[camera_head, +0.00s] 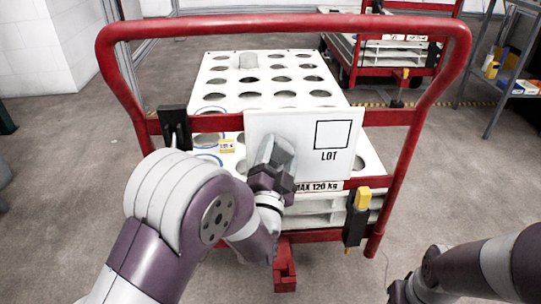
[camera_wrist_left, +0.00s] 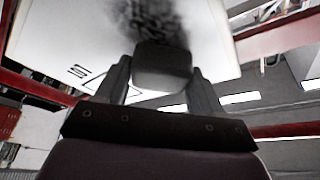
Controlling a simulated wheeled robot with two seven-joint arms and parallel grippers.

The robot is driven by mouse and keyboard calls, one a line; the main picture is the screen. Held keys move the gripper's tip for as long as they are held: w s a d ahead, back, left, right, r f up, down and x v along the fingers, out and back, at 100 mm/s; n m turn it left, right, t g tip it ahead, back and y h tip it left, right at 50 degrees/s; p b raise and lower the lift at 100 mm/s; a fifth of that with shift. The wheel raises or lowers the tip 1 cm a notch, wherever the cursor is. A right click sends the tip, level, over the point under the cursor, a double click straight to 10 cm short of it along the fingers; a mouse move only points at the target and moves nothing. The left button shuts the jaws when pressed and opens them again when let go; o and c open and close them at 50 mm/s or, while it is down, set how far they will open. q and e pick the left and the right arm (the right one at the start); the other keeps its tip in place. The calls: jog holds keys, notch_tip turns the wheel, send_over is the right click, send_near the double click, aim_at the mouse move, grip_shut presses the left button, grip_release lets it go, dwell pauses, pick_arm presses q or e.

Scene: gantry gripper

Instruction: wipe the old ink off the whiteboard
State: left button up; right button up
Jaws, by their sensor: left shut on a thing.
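The whiteboard (camera_head: 341,120) is a white panel on the cart's red frame, with a printed square and the word LOT on its right side. My left gripper (camera_head: 275,168) is at the board's lower left part. In the left wrist view my left gripper (camera_wrist_left: 160,80) is shut on a dark grey block, the eraser (camera_wrist_left: 162,62). The eraser is at the lower edge of a dark, smeared ink patch (camera_wrist_left: 150,18); whether it touches the board I cannot tell. In the head view my gripper hides the ink. My right gripper (camera_head: 398,293) is at the bottom edge, partly cut off.
The red cart frame (camera_head: 290,24) surrounds the board, with a white perforated tray (camera_head: 225,76) behind. A black clip (camera_head: 176,127) is on the left post and a yellow-black device (camera_head: 356,217) on the lower right rail. Another red cart and a shelf stand behind right.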

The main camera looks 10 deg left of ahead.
aim_at(304, 141)
pick_arm(q)
jog(key=shift+w+d, duration=0.25)
jog(key=shift+d, duration=0.55)
jog(key=shift+w+d, duration=0.2)
jog(key=shift+d, duration=0.6)
jog(key=shift+w+d, duration=0.25)
jog(key=shift+d, duration=0.55)
jog(key=shift+s, duration=0.1)
jog(key=shift+s+d+p, duration=0.1)
jog(key=shift+s+d, duration=0.15)
jog(key=shift+s, duration=0.7)
jog(key=shift+s+d+p, duration=0.15)
jog(key=shift+s+d, duration=0.1)
jog(key=shift+s, duration=0.65)
jog(key=shift+s+d+p, duration=0.1)
jog(key=shift+s+d, duration=0.15)
jog(key=shift+s, duration=0.7)
jog(key=s, duration=0.1)
jog(key=s+d, duration=0.1)
jog(key=s, duration=0.1)
jog(key=shift+p, duration=0.3)
